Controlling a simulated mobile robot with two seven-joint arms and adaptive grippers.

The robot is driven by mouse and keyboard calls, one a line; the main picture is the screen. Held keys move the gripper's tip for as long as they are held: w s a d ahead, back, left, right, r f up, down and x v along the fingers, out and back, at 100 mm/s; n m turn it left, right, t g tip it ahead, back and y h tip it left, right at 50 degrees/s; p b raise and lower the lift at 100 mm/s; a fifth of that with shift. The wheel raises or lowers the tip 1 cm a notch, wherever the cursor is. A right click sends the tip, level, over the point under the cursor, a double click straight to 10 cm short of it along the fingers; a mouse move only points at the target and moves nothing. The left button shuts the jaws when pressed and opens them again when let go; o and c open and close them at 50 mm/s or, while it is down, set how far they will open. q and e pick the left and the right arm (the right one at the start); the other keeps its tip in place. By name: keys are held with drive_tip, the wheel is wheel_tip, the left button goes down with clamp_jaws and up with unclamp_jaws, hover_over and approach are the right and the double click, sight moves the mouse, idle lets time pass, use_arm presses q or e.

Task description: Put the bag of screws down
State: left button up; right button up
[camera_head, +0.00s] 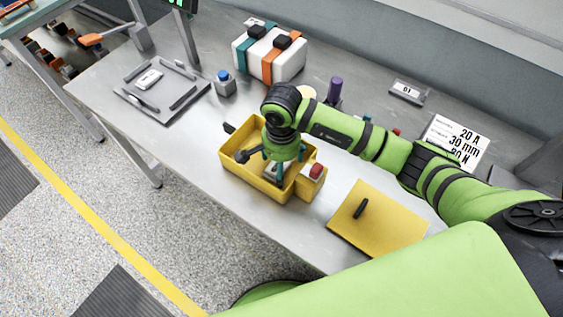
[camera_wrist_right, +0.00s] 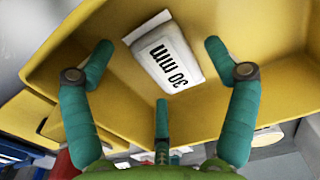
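A white bag of screws (camera_wrist_right: 168,54) with a "30 mm" label lies in the yellow bin (camera_wrist_right: 262,45). The yellow bin also shows in the head view (camera_head: 236,174), near the front edge of the bench. My right gripper (camera_head: 277,178) points down into the bin. In the right wrist view, the fingers of my right gripper (camera_wrist_right: 160,66) are spread apart around the bag, with no visible grip on it. The bag is mostly hidden behind the fingers in the head view. My left gripper is not in view.
A red button box (camera_head: 316,172) stands against the bin's right side. A yellow sheet (camera_head: 385,222) with a black item lies to the right. A grey tray (camera_head: 135,98), a blue-topped item (camera_head: 224,84) and a white case (camera_head: 290,62) stand farther back.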

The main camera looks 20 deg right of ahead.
drive_tip(key=shift+r+p, duration=0.3)
drive_tip(key=shift+p, duration=0.05)
drive_tip(key=shift+w+r+b, duration=0.1)
drive_tip(key=shift+r+b, duration=0.25)
wheel_tip(320, 180, up, 11)
drive_tip(key=b, duration=0.2)
